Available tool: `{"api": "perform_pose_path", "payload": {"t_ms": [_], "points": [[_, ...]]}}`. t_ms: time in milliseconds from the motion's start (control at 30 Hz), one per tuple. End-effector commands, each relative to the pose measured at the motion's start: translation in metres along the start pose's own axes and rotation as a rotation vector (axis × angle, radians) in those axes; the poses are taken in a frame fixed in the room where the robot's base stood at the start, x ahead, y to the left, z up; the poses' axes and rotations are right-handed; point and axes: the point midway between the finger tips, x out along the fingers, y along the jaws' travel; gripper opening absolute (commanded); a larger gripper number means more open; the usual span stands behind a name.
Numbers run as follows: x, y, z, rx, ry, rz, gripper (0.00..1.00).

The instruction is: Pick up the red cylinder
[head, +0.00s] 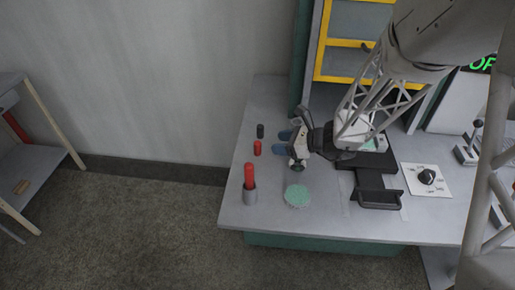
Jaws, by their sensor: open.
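A short red cylinder (257,148) stands on the left part of the grey table, just in front of a dark cylinder (260,130). A taller red cylinder (250,174) stands upright in a grey cup nearer the front left edge. My gripper (279,141) is to the right of the short red cylinder and the dark one. Its two blue fingertips point left and are apart, with nothing seen between them. A small gap shows between the fingertips and the short red cylinder. Their height above the table is hard to tell.
The grey table (233,211) ends close to the cylinders on the left. A round mint-green piece (298,195) lies at the front. A black tray (379,198) and a dial panel (427,178) are to the right. A yellow-framed cabinet (319,66) stands behind.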

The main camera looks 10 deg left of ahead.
Motion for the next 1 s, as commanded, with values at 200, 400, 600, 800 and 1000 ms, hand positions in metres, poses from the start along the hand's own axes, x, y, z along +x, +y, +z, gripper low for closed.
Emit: {"api": "perform_pose_path", "payload": {"t_ms": [200, 400, 600, 800, 1000], "points": [[0.015, 0.0, 0.0, -0.001, 0.001, 0.001, 0.57], [0.019, 0.0, 0.0, -0.001, 0.001, 0.0, 0.57], [0.019, 0.0, 0.0, -0.001, 0.001, 0.0, 0.57], [0.025, 0.0, 0.0, -0.001, 0.001, 0.0, 0.57], [0.043, -0.001, 0.0, 0.0, 0.0, 0.002, 0.57]]}}
